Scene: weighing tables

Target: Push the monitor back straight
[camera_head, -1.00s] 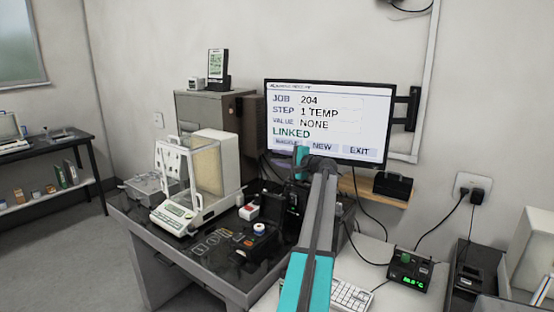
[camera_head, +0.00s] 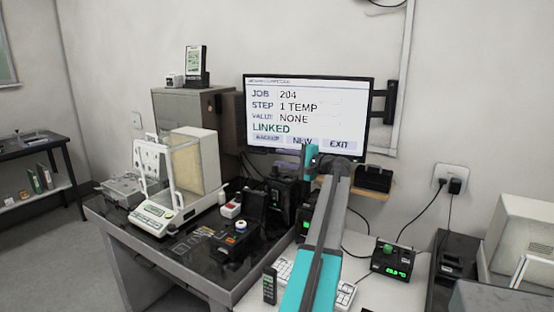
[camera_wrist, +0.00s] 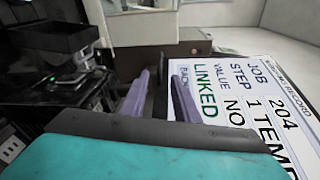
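The monitor (camera_head: 308,112) hangs at the wall on a dark bracket, its lit screen reading JOB 204, STEP 1 TEMP, VALUE NONE, LINKED. Its lower edge slopes down to the right in the head view. In the wrist view its screen (camera_wrist: 240,100) fills the right side, turned on its side. My gripper (camera_wrist: 162,80) shows two purple-grey fingers with a gap between them and nothing held. The right finger is close to the screen's edge; I cannot tell whether it touches. In the head view my wrist is just below the monitor's bottom edge and hides the fingertips partly.
A balance with a glass shield (camera_head: 172,190) stands on the dark table at left. A grey cabinet (camera_head: 185,120) is behind it. A keyboard (camera_head: 345,295), a handheld device (camera_head: 269,285) and a small green-lit display box (camera_head: 392,262) lie around my arm. Cables hang along the wall.

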